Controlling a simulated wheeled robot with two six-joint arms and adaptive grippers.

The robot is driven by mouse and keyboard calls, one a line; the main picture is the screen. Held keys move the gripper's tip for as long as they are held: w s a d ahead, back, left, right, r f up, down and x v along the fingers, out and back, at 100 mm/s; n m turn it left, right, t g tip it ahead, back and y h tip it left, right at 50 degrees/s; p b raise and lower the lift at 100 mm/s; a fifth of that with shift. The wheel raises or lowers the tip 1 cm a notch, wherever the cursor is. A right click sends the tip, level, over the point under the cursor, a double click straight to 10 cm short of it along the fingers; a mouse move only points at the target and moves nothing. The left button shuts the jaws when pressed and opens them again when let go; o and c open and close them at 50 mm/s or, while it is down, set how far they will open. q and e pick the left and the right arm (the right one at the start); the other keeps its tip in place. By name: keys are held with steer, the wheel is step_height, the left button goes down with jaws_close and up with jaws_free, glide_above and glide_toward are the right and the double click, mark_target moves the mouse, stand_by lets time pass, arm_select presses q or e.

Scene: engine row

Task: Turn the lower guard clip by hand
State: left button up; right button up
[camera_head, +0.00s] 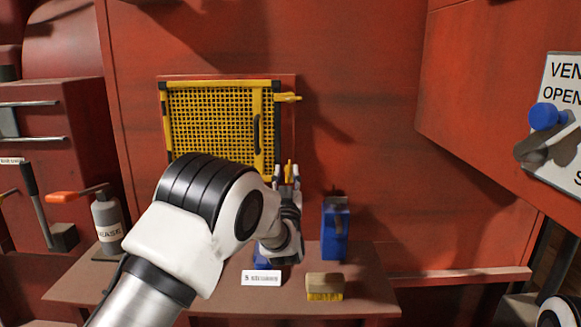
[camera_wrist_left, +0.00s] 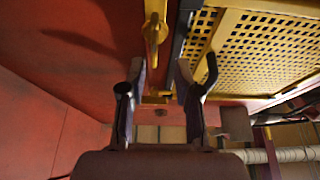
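The yellow mesh guard (camera_head: 218,125) stands shut against the red wall. Its upper clip (camera_head: 288,98) points sideways to the right. The lower clip (camera_head: 289,170) is a yellow piece pointing upright at the guard's lower right. In the left wrist view the lower clip (camera_wrist_left: 154,30) shows beyond and above my fingers in the picture. My left gripper (camera_head: 287,173) points up, and its fingers appear on either side of the lower clip. It also shows in the left wrist view (camera_wrist_left: 157,88), open, with a gap between the fingers and nothing held. My right gripper is out of view.
A shelf (camera_head: 370,290) below holds a blue object (camera_head: 335,228), a brush (camera_head: 324,286) and a small white label (camera_head: 261,278). A grey bottle (camera_head: 106,219) stands left. A blue-knobbed lever (camera_head: 545,117) is far right. The wall right of the guard is clear.

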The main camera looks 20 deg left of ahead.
mark_target(289, 168)
arm_select(q)
steer(key=w, duration=0.4)
steer(key=shift+r, duration=0.3)
steer(key=shift+s+a+r, duration=0.15)
steer(key=shift+s+a, duration=0.05)
jaws_close()
